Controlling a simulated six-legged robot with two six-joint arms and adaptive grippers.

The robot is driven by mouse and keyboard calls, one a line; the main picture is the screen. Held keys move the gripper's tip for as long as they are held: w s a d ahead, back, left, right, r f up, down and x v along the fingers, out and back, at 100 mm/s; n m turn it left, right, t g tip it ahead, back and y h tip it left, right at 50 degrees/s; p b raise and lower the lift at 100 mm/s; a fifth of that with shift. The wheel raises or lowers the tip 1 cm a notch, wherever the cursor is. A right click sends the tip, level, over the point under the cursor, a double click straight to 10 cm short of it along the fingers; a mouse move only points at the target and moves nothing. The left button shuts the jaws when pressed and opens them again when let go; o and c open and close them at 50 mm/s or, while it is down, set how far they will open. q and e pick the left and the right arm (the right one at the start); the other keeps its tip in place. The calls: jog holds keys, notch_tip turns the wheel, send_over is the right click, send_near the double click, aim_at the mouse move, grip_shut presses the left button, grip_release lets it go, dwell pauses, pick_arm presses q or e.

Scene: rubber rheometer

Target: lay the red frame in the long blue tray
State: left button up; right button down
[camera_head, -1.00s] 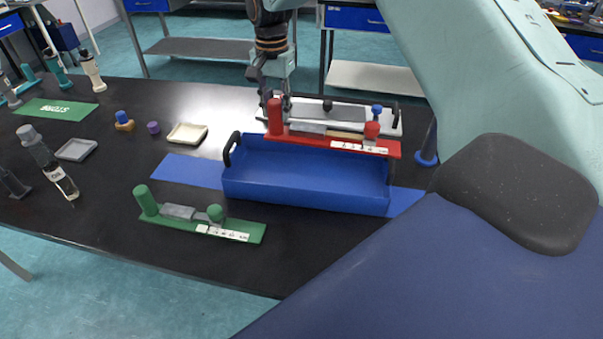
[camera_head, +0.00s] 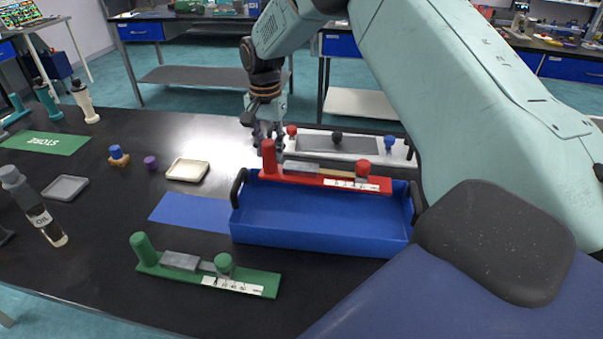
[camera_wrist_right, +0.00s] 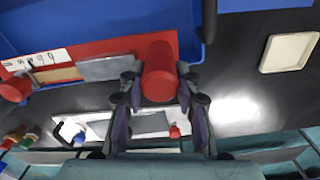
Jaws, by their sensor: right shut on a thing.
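The red frame (camera_head: 330,182) is a narrow flat red plate with a tall post at its left end, a shorter post near its right end and a white number strip. My right gripper (camera_head: 265,142) is shut on the tall post; its fingers flank the post in the right wrist view (camera_wrist_right: 160,85). The frame lies over the rear part of the long blue tray (camera_head: 315,240), lengthwise along it. I cannot tell whether the plate touches the tray. The tray's front part is empty. My left gripper is not in view.
A green frame (camera_head: 205,274) lies in front of the tray. A white frame (camera_head: 345,147) lies behind it. A blue mat (camera_head: 188,209) shows left of the tray. A cream dish (camera_head: 187,169), a grey dish (camera_head: 65,188) and an oil bottle (camera_head: 35,207) stand farther left.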

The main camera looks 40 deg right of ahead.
aim_at(273, 173)
jog(key=f, duration=0.5)
jog(key=shift+s+d, duration=0.15)
jog(key=shift+s, duration=0.05)
jog(key=shift+w+f, duration=0.15)
jog(key=shift+f, duration=0.25)
jog(key=shift+s+f, duration=0.2)
jog(key=shift+f, duration=0.45)
jog(key=shift+s+f, duration=0.15)
jog(key=shift+f, duration=0.5)
jog(key=shift+w, duration=0.1)
jog(key=c, duration=1.1)
grip_release()
jog(key=shift+w+f, duration=0.2)
jog(key=shift+f, duration=0.05)
jog(key=shift+o, duration=0.7)
jog(key=shift+s+r, duration=0.2)
jog(key=shift+s, duration=0.05)
jog(key=shift+w+r, duration=0.15)
notch_tip(273, 173, up, 10)
jog(key=shift+r, duration=0.1)
jog(key=shift+w+r, duration=0.1)
jog(key=shift+r, duration=0.6)
